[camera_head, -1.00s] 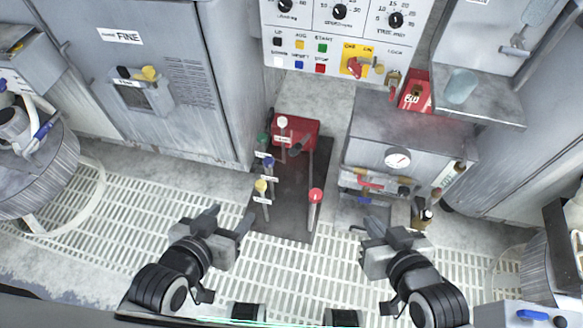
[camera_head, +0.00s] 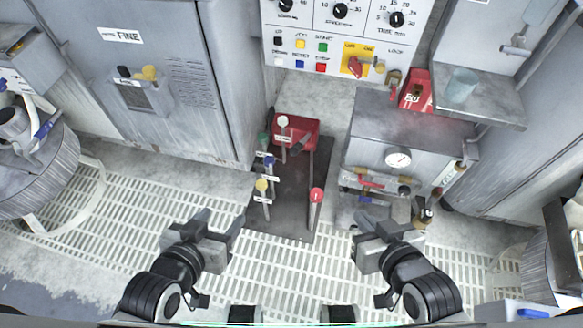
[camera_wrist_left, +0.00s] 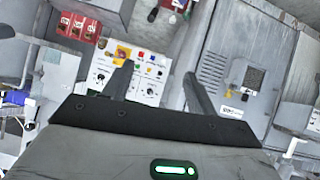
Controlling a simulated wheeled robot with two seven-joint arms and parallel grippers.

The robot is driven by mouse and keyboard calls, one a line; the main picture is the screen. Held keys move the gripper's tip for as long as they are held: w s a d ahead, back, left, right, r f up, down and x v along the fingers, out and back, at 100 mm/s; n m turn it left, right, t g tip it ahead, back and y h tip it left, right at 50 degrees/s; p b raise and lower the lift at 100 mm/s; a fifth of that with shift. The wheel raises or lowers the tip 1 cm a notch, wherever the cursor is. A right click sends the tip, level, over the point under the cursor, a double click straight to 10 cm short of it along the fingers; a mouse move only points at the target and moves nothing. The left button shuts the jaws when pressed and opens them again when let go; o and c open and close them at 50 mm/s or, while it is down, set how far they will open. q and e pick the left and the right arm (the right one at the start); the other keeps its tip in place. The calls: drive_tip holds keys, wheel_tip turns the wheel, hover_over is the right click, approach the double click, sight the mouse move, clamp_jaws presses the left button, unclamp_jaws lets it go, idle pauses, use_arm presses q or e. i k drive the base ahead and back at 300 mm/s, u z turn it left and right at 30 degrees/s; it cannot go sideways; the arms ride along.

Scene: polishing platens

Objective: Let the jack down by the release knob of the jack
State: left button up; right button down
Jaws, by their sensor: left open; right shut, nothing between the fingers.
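A dark floor plate (camera_head: 288,205) carries a red block (camera_head: 303,128) and several upright levers with coloured knobs: white (camera_head: 282,121), green (camera_head: 263,137), blue (camera_head: 268,162), yellow (camera_head: 262,185) and red (camera_head: 316,195). Small tags hang by some of them, too small to read. I cannot tell for sure which knob is the jack's release knob. My left gripper (camera_head: 219,219) is open and empty, left of the plate's near edge; its fingers also show in the left wrist view (camera_wrist_left: 158,72). My right gripper (camera_head: 371,221) is shut and empty, right of the plate.
A grey cabinet with a gauge (camera_head: 397,158) and a red-handled valve (camera_head: 370,184) stands right of the plate. A control panel (camera_head: 340,40) is behind. A tall grey cabinet (camera_head: 130,75) is at the left.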

sight(316, 195)
drive_tip(key=z, duration=0.75)
drive_tip(key=i, duration=0.2)
drive_tip(key=z, duration=0.1)
drive_tip(key=k, duration=0.2)
drive_tip(key=u, duration=0.95)
drive_tip(key=i, duration=0.5)
